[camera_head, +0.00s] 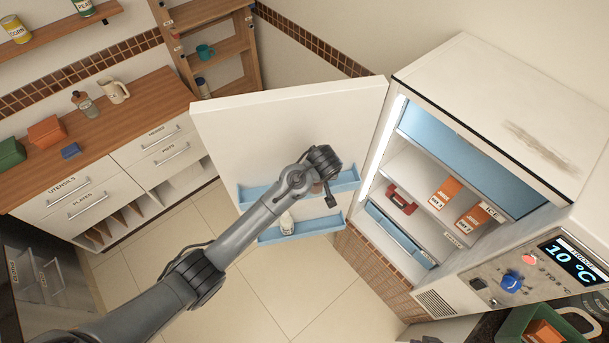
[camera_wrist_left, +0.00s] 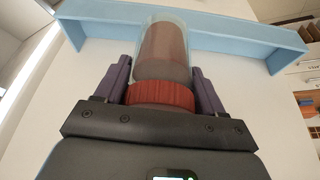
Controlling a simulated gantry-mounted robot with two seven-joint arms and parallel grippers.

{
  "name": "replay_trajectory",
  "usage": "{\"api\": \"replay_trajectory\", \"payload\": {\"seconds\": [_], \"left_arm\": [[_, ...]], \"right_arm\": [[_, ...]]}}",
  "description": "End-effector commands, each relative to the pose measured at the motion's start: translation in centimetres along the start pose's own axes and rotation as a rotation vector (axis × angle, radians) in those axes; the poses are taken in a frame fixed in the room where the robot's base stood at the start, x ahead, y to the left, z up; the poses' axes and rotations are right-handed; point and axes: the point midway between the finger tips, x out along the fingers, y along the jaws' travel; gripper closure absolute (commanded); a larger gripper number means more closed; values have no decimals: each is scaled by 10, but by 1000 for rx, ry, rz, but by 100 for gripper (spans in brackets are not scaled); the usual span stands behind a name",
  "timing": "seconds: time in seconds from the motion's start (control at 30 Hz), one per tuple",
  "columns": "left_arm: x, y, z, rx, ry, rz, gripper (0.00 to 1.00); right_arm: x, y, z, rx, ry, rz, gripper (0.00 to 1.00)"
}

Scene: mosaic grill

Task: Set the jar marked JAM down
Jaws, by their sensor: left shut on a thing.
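The jar (camera_wrist_left: 165,50) has a red lid (camera_wrist_left: 160,95) and clear sides with brown contents. Its marking does not show. My left gripper (camera_wrist_left: 162,80) is shut on it, with one dark finger on each side near the lid. In the wrist view the jar's far end overlaps the light blue door shelf (camera_wrist_left: 240,38); I cannot tell whether they touch. In the head view my left gripper (camera_head: 330,192) is at the upper blue door shelf (camera_head: 347,182) of the open fridge door (camera_head: 240,125), and the jar is hidden there. My right gripper is not in view.
A lower blue door shelf (camera_head: 320,225) holds a small whitish container (camera_head: 286,222). The open fridge (camera_head: 520,110) at right holds orange-and-white cartons (camera_head: 444,194) and a red item (camera_head: 401,199). A wooden counter (camera_head: 120,125) stands at left. The tiled floor (camera_head: 250,280) is clear.

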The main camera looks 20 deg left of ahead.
Motion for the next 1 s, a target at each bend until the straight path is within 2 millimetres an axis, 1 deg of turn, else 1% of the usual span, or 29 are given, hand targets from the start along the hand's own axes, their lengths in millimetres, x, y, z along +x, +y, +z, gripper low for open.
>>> {"api": "replay_trajectory", "payload": {"seconds": [0.03, 0.07, 0.1, 0.2, 0.3, 0.5, 0.67, 0.9, 1.0], "left_arm": [[11, -6, -7, -2, 1, -2, 81], [17, -9, -11, -2, 0, -2, 81], [30, -11, -12, -3, 2, 0, 81], [42, -18, -22, -2, 2, 1, 81], [50, -22, -29, -1, 3, 2, 81], [55, -26, -36, 1, 2, 2, 81], [60, -27, -35, 1, 1, 2, 81], [84, -27, -24, 0, 1, 1, 81], [91, -27, -22, 0, 2, 2, 81]], "right_arm": [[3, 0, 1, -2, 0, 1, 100], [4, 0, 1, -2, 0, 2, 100], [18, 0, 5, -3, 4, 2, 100], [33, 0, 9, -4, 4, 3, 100], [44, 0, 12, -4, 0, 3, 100], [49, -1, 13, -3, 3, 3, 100], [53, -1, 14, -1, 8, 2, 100], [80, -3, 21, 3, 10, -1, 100], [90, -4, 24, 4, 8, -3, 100]]}}
